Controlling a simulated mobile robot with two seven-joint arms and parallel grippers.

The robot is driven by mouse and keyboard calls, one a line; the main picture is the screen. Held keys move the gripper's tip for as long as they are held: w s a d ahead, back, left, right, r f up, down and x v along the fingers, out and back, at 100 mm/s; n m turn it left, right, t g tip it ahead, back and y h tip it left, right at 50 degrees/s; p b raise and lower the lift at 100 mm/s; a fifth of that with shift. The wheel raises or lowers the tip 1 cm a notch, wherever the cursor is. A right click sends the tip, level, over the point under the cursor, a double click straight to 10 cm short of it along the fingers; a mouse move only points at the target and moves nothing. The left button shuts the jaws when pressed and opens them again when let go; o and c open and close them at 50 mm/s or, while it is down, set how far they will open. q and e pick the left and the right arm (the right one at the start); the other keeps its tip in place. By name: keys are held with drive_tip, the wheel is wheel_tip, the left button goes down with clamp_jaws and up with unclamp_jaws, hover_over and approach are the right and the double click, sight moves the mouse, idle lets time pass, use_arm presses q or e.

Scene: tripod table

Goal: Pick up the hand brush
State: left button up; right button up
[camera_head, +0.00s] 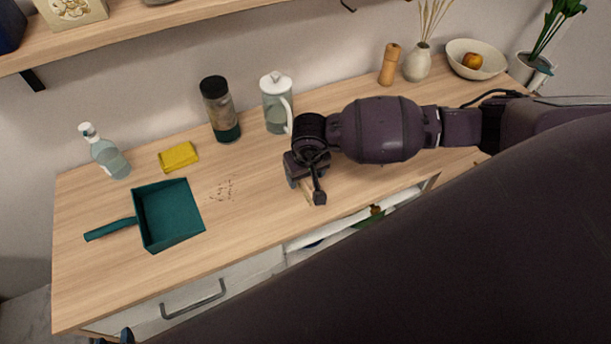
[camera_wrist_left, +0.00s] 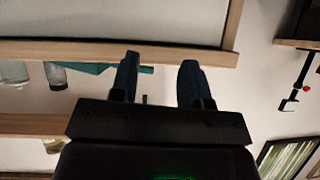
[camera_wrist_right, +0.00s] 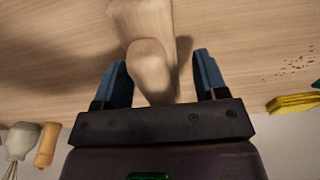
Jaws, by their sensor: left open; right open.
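The hand brush (camera_wrist_right: 142,22) shows in the right wrist view as a pale wooden body with a rounded handle end pointing toward my gripper. Its bristles are not visible. My right gripper (camera_wrist_right: 160,64) is open, with one finger on each side of the handle end and gaps visible beside it. In the head view my right gripper (camera_head: 305,190) points down low over the table, right of the crumbs, and hides most of the brush. My left gripper (camera_wrist_left: 157,75) is open and empty; its fingertips show at the bottom left of the head view (camera_head: 124,337), before the table's front.
A teal dustpan (camera_head: 172,212) lies on the table (camera_head: 95,275) at left, beside crumbs (camera_head: 223,190) and a yellow sponge (camera_head: 179,157). A spray bottle (camera_head: 106,155), dark-lidded jar (camera_head: 220,112) and white-lidded pitcher (camera_head: 276,105) stand behind. A shelf (camera_head: 130,28) hangs above.

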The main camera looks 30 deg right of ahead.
drive_tip(key=shift+f, duration=0.15)
drive_tip(key=c, duration=1.1)
drive_tip(key=shift+o, duration=0.2)
wheel_tip(320, 180, up, 20)
drive_tip(key=b, duration=0.1)
